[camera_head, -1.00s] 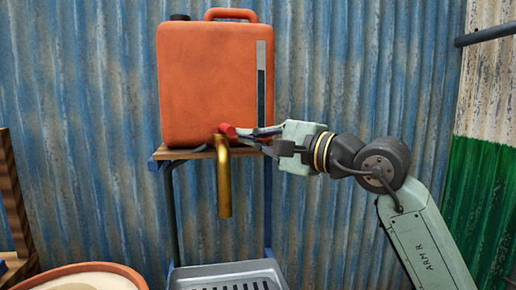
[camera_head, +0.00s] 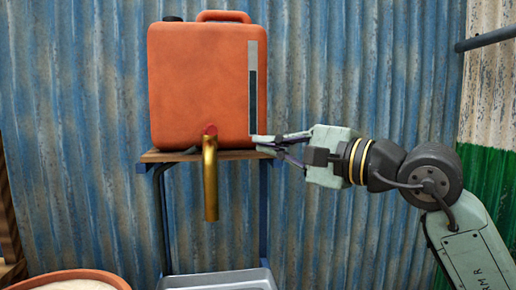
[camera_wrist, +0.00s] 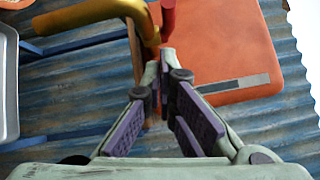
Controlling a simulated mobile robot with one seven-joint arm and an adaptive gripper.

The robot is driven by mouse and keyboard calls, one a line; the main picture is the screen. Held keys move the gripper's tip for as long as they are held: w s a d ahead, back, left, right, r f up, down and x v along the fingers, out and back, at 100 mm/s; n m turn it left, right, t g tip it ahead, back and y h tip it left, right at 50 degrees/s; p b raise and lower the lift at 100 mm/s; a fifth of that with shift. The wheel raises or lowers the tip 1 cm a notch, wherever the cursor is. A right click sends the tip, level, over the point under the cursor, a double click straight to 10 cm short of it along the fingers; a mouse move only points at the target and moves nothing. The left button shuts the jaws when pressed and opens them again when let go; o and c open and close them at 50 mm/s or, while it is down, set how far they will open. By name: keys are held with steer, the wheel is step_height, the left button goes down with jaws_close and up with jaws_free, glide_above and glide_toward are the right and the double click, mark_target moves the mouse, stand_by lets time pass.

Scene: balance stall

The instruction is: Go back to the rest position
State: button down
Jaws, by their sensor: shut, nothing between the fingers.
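My gripper (camera_head: 262,142) is shut and empty, just to the right of the orange jerrycan's lower right corner in the head view. In the wrist view my gripper (camera_wrist: 160,60) has its fingertips together, close in the picture to the spout and the red tap handle. The orange jerrycan (camera_head: 200,85) stands upright on a wooden shelf (camera_head: 235,154). Its brass spout (camera_head: 210,180) hangs down in front, with the red tap handle (camera_head: 210,130) above it. The brass spout (camera_wrist: 105,12) and the red handle (camera_wrist: 168,15) also show in the wrist view. Whether the fingertips touch anything is unclear.
A blue stand frame (camera_head: 264,210) holds up the shelf. A grey tray (camera_head: 220,280) sits below the spout, and an orange-rimmed bowl (camera_head: 110,275) stands at lower left. Blue corrugated metal (camera_head: 360,80) forms the back wall. Open space lies right of the stand.

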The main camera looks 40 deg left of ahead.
steer(key=s+d, duration=0.1)
steer(key=d, duration=0.2)
steer(key=s+d+b, duration=0.1)
steer(key=d, duration=0.1)
steer(key=shift+s, duration=0.3)
